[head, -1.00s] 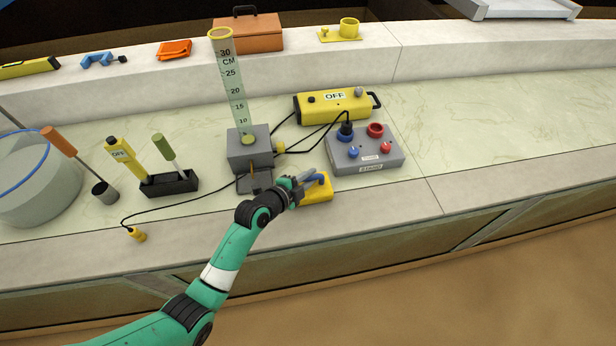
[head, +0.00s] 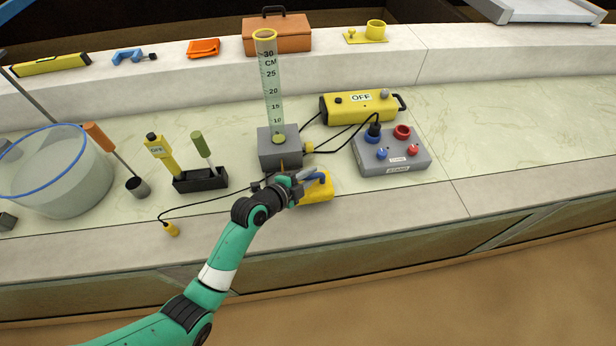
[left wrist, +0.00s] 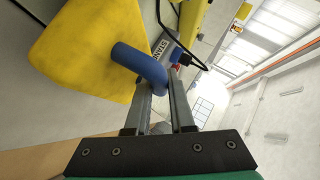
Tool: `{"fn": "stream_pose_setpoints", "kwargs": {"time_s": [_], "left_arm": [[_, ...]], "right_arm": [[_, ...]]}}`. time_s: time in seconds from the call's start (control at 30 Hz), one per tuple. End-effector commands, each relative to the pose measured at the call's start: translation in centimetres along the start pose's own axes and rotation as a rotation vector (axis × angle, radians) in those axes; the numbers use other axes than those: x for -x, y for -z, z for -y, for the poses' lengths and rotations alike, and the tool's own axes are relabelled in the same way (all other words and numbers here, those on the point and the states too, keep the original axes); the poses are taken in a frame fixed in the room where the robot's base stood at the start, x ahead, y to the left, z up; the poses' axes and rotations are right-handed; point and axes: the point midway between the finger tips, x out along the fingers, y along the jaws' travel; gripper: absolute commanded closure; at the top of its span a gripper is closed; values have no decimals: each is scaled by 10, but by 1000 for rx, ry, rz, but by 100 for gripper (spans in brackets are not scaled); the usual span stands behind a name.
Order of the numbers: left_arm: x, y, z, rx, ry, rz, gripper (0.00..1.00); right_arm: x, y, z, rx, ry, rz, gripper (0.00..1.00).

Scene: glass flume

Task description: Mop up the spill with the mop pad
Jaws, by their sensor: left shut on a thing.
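The mop pad (head: 318,190) is a yellow block with a blue bent handle, near the front edge of the pale bench. My left gripper (head: 298,184) is shut on the blue handle (left wrist: 140,63). In the left wrist view the yellow pad (left wrist: 85,45) fills the upper left, and the handle's end lies between the fingers (left wrist: 165,95). I cannot tell whether the pad touches the bench. I cannot make out a spill; the arm and pad cover part of the bench. My right gripper is not in view.
Close behind the pad stands a grey block (head: 280,160) with a tall graduated tube (head: 271,90). A grey socket box (head: 395,165) is to the right. A black holder (head: 201,181), cables and a glass tank (head: 60,180) are left. The bench's right side (head: 530,130) is clear.

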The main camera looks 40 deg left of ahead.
Motion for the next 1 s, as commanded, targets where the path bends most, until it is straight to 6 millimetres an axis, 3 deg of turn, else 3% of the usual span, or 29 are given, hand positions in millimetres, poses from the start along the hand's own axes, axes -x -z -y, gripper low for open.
{"fn": "stream_pose_setpoints", "kwargs": {"time_s": [0.43, 1.0], "left_arm": [[16, 27, 40, -5, -1, -12, 100], [16, 29, 41, -6, -3, -13, 100]], "right_arm": [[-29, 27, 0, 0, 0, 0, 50], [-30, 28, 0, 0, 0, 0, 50]]}}
